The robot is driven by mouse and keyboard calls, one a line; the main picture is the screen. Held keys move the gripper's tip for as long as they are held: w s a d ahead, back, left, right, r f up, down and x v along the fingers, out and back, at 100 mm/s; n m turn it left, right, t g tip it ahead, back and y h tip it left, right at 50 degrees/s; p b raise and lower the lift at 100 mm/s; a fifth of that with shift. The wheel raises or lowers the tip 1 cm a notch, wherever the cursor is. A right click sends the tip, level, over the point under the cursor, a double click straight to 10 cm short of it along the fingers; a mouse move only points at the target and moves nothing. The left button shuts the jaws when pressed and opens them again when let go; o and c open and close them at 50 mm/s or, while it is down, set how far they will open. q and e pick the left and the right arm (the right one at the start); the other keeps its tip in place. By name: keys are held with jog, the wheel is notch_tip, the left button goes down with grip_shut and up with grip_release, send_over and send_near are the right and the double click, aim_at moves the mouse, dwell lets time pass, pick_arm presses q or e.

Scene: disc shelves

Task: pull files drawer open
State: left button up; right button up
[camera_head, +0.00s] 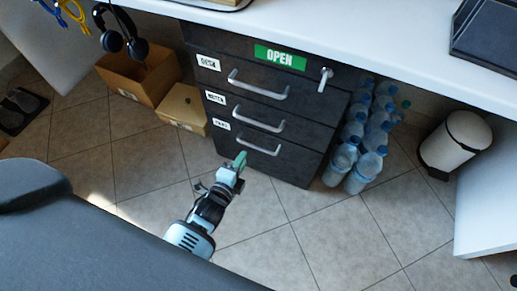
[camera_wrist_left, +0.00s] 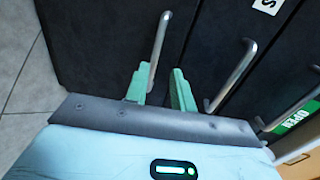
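A dark cabinet with three drawers stands under the white desk, and all the drawer fronts look flush. The bottom drawer (camera_head: 255,162) has a small white label, too small to read surely, and a metal bar handle (camera_head: 258,147). My left gripper (camera_head: 240,159) is at the left end of this handle. In the left wrist view its two green fingers (camera_wrist_left: 161,82) stand apart, with the near end of a bar handle (camera_wrist_left: 158,50) showing between their tips; whether they touch it I cannot tell. My right gripper is in neither view.
Two cardboard boxes (camera_head: 183,108) stand left of the cabinet. Several water bottles (camera_head: 365,145) and a white bin (camera_head: 455,144) stand to its right. The desk edge (camera_head: 340,68) overhangs the cabinet. The tiled floor in front is clear.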

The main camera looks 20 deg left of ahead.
aim_at(252, 145)
pick_arm(q)
jog(key=shift+w+d+f, duration=0.1)
jog(key=shift+w+f, duration=0.2)
jog(key=shift+f, duration=0.1)
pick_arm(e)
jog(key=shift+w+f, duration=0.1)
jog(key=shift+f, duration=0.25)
